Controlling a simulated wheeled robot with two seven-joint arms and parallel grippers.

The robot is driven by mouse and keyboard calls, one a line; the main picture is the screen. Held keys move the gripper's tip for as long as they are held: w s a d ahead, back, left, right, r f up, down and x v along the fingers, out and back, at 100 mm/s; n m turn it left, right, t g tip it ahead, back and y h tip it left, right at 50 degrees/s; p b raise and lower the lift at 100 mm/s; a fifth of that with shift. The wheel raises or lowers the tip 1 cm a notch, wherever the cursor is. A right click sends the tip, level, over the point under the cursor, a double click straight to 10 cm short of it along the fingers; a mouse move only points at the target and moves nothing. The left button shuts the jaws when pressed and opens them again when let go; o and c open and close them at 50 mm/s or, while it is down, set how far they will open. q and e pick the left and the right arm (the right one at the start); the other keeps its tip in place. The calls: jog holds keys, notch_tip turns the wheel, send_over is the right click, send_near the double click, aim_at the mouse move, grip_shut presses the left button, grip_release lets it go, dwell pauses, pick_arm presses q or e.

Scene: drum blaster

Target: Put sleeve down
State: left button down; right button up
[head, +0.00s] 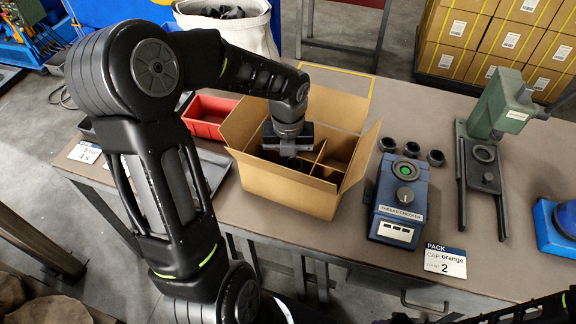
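My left gripper (289,150) points down into an open cardboard box (290,192) with inner dividers. Its fingertips are mostly hidden by the gripper body and the box, so I cannot tell whether it holds a sleeve. A dark round shape (296,164) shows just below it inside the box, partly hidden. Small dark ring-shaped parts, possibly sleeves, stand on the table: one at the left (388,145), one in the middle (411,149), one at the right (436,158). Only part of my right arm shows at the bottom right; its gripper is out of view.
A blue thread checker (399,208) stands right of the box, with a "PACK CAP orange 2" card (445,261) in front. A green press (496,110) and a blue fixture (556,226) are farther right. A red bin (208,116) is behind left.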

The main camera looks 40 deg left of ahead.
pick_arm(q)
jog(key=shift+f, duration=0.65)
jog(key=shift+f+b, duration=0.3)
jog(key=shift+f, duration=0.3)
jog(key=c, duration=1.8)
grip_release()
jog(key=shift+r, duration=0.15)
jog(key=shift+r, duration=0.25)
notch_tip(320, 180, up, 12)
jog(key=shift+r, duration=0.25)
